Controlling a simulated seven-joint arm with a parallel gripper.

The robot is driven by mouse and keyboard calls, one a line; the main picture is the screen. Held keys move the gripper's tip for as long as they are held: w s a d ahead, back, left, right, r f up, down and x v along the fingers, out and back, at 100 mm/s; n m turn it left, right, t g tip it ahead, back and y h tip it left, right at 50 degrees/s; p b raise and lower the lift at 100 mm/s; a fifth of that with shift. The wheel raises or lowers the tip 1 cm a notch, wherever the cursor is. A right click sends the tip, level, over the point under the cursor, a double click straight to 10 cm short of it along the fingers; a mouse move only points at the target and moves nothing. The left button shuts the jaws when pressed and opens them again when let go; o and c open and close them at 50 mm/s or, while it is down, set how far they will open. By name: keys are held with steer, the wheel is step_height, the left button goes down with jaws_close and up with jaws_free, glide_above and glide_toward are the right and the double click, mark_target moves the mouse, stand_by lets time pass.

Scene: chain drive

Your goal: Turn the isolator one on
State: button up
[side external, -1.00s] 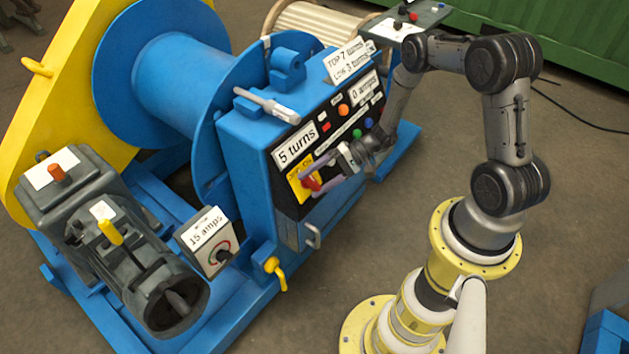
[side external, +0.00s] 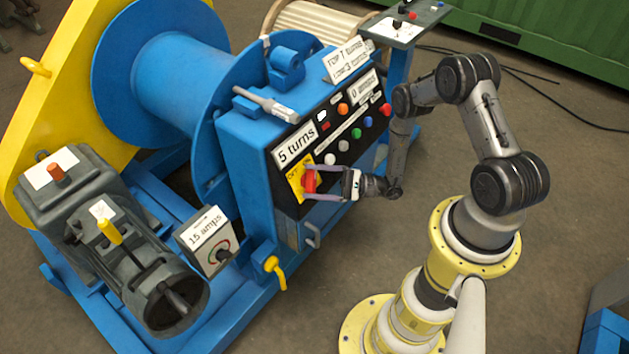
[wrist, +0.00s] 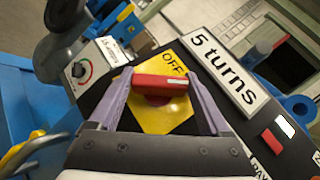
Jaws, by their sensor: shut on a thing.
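The isolator is a red handle (side external: 309,181) on a yellow plate (side external: 294,180), low on the black front panel of the blue winch. In the wrist view the red handle (wrist: 160,82) lies across the yellow plate (wrist: 168,117), and "OFF" is readable on the plate. My gripper (side external: 308,182) reaches the handle from the right. In the wrist view my gripper (wrist: 160,85) has one purple-grey finger at each end of the handle, shut on it. The middle of the handle hides part of the plate.
A "5 turns" label (side external: 294,144) sits just above the isolator. Several coloured buttons, including a green one (side external: 357,133), are to its right. A "15 amps" box (side external: 208,240) and a yellow lever (side external: 275,270) are lower left.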

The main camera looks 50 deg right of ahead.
steer(key=shift+m+t+h, duration=0.3)
steer(key=shift+m+t, duration=0.4)
steer(key=shift+m, duration=0.2)
steer(key=shift+m+t, duration=0.3)
steer(key=o, duration=1.2)
steer(key=v, duration=1.4)
steer(key=shift+r, duration=0.15)
